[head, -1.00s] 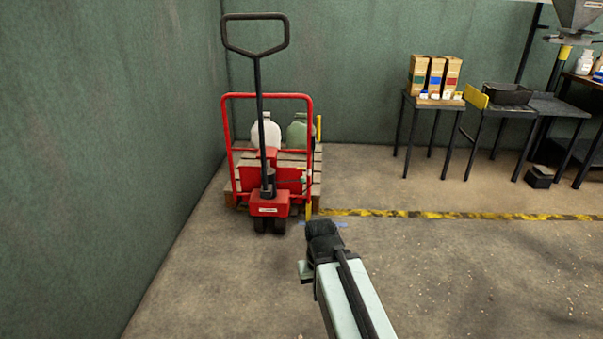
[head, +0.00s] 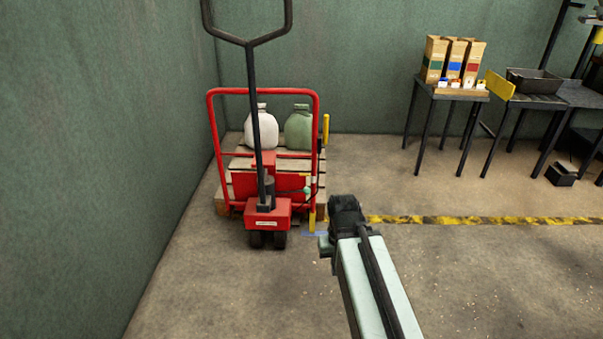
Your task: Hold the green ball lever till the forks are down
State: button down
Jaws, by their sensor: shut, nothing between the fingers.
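The red pallet truck (head: 267,213) stands near the left wall, its black loop handle (head: 257,130) upright and cut off by the top edge. A small green ball lever (head: 307,190) shows low on the truck's right side; its details are too small to tell. The forks are hidden under the wooden pallet (head: 295,167), so I cannot tell their height. My gripper (head: 345,207) is at the black end of my arm, right of the truck and apart from the lever in the picture. It is shut and empty, its fingertips mostly hidden behind the wrist.
A white jug (head: 262,132) and a green jug (head: 299,130) stand on the pallet behind a red frame (head: 316,150). A yellow-black floor stripe (head: 470,219) runs right. Dark tables (head: 450,92) with boxes stand at the back right. The floor between is clear.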

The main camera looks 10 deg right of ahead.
aim_at(307, 190)
jog(key=u, duration=0.45)
jog(key=i, duration=0.9)
jog(key=u, duration=0.95)
jog(key=k, duration=0.8)
jog(key=u, duration=0.05)
jog(key=i, duration=0.9)
